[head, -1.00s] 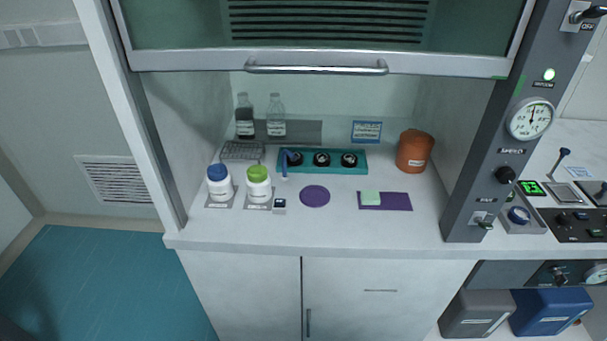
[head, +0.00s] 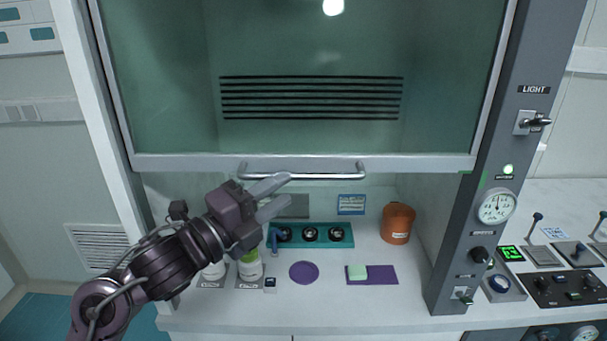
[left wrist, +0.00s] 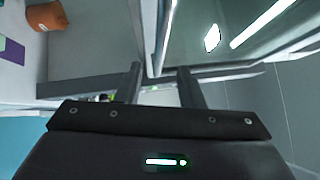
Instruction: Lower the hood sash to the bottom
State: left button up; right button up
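The hood sash (head: 300,162) is a clear pane in a light metal frame, with its bottom edge well above the worktop. Its bar handle (head: 330,176) runs along that lower edge. My left gripper (head: 287,189) is open and empty, its fingers pointing right. In the head view its upper fingertip overlaps the left half of the handle; I cannot tell whether they touch. In the left wrist view the two fingers (left wrist: 161,84) stand apart, with the sash glass (left wrist: 205,35) and its frame edge just beyond. My right gripper is not in view.
On the worktop (head: 330,307) stand an orange-brown pot (head: 397,224), a teal rack (head: 345,236), a purple disc (head: 304,272) and a purple mat (head: 385,275). A grey post (head: 500,150) with a gauge (head: 496,207) borders the right.

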aim_at(304, 177)
pick_arm(q)
jog(key=p+x, duration=0.2)
jog(key=x, duration=0.3)
jog(key=shift+w+d+r, duration=0.15)
jog(key=shift+w, duration=0.05)
jog(key=shift+w+d, duration=0.3)
jog(key=shift+d, duration=0.05)
grip_shut()
